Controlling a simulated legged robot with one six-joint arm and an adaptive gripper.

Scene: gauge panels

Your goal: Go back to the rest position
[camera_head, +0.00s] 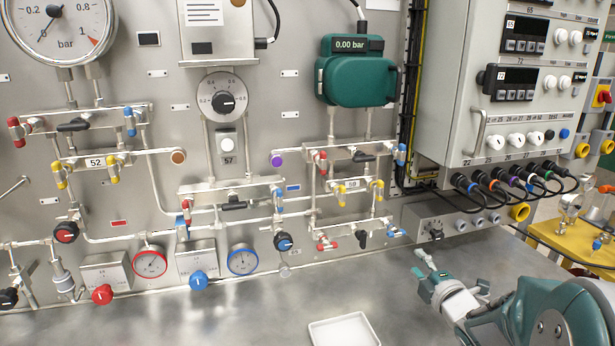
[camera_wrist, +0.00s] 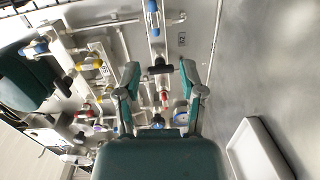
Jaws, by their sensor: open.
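My gripper (camera_head: 430,264) shows at the lower right in the head view, above the grey bench and in front of the gauge panel. In the wrist view my gripper (camera_wrist: 159,80) has its two teal-tipped fingers spread apart. Nothing is between them. The panel's pipes and valves show behind the gap, at a distance from the fingertips. My teal arm fills the lower right corner of the head view.
A white tray (camera_head: 312,326) lies on the bench (camera_head: 240,315). The gauge panel (camera_head: 255,100) carries valves, dials and a teal display unit (camera_head: 355,72). A control box (camera_head: 480,110) with cables stands right. The bench between tray and gripper is clear.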

